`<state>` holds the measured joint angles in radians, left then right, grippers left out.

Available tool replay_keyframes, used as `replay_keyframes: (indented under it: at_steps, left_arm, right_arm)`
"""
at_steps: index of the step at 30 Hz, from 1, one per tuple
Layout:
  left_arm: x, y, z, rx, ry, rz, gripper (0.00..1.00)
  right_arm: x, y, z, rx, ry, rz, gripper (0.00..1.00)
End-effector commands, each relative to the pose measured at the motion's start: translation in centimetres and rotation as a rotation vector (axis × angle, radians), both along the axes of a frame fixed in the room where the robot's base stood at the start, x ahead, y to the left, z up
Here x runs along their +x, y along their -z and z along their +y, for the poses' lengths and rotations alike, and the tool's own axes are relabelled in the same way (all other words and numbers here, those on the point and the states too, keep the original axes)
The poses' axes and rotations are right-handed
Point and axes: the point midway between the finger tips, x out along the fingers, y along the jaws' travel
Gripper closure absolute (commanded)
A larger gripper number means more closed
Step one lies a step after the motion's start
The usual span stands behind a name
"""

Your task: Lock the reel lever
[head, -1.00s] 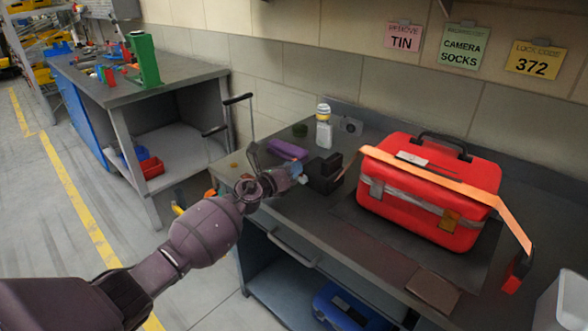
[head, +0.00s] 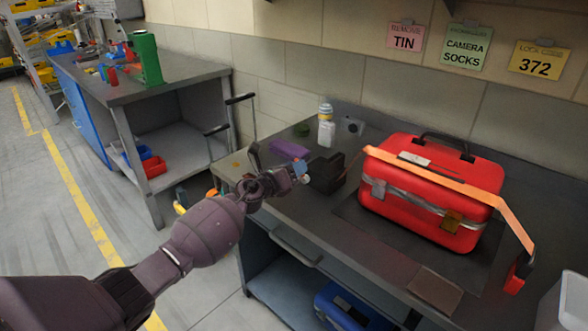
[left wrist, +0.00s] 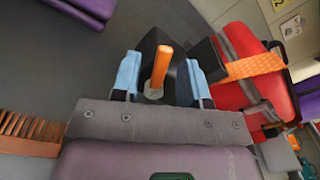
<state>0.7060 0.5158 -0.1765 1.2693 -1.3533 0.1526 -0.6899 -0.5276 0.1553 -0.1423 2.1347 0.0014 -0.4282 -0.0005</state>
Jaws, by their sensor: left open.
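The reel is a dark block (head: 326,172) on the workbench, left of the red case, with an orange strap (head: 455,186) running from its side over the case. In the left wrist view, an orange lever (left wrist: 161,66) stands up from a pale round base on the dark reel body (left wrist: 150,42). My left gripper (head: 301,172) is at the reel's left side. In the left wrist view its blue-padded fingers (left wrist: 160,80) are apart, one on each side of the lever, with visible gaps. My right gripper is in neither view.
The red case (head: 425,190) sits right of the reel. A brown flat pad (head: 435,290) lies at the front edge. Bare bench top lies in front of the reel.

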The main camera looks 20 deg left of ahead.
Motion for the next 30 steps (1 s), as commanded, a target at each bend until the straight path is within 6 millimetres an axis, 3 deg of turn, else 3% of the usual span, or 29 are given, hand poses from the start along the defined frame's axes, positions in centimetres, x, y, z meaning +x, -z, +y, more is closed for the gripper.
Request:
replay_keyframes:
  at_steps: [8,21,30]
  left_arm:
    - [-1.5,-0.3,0.6,0.002,-0.001,-0.003,0.6]
    - [-7.9,-0.3,2.9,0.001,-0.001,-0.001,0.6]
    - [-10.0,-0.1,3.7,0.0,-0.001,-0.001,0.6]
  right_arm:
    - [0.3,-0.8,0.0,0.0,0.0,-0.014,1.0]
    - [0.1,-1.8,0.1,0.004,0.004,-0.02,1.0]
    - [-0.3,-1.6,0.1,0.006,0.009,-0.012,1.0]
